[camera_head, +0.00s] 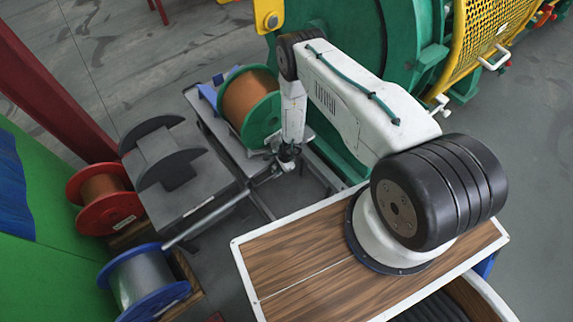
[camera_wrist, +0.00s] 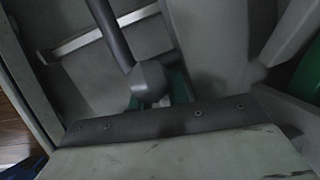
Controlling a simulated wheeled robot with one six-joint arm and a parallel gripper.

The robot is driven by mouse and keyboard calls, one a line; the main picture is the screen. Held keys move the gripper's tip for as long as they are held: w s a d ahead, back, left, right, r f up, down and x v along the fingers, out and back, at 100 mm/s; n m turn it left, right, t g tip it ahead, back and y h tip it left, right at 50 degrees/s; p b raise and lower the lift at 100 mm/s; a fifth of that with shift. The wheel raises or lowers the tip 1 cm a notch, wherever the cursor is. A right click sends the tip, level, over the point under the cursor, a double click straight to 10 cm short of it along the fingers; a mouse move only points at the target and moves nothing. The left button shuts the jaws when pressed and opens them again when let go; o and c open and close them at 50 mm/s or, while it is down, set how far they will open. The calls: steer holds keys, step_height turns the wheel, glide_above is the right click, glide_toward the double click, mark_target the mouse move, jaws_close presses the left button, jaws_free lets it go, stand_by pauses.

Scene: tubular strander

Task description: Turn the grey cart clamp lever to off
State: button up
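The clamp lever looks like a long grey rod (camera_head: 205,221) reaching from the lower left up to near my gripper (camera_head: 287,157). In the wrist view the dark grey rod (camera_wrist: 112,35) ends in a blocky hub (camera_wrist: 150,80). My gripper points down beside the hub end of the rod. Its fingers are small and dark in the head view, and I cannot tell whether they touch the rod or are open. The grey cart frame (camera_head: 213,122) stands behind, under a copper-wound green spool (camera_head: 247,103). No off marking is readable.
A grey block-like stand (camera_head: 185,180) is left of my gripper. A red spool (camera_head: 104,198) and a blue spool (camera_head: 145,283) sit at the lower left. The large green machine (camera_head: 355,40) rises close behind my arm. Open floor (camera_head: 535,190) lies at the right.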

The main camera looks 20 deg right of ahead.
steer(key=v, duration=0.7)
steer(key=shift+w+a+r, duration=0.15)
steer(key=shift+a, duration=0.2)
steer(key=shift+r, duration=0.15)
steer(key=shift+d, duration=0.15)
steer(key=shift+s, duration=0.25)
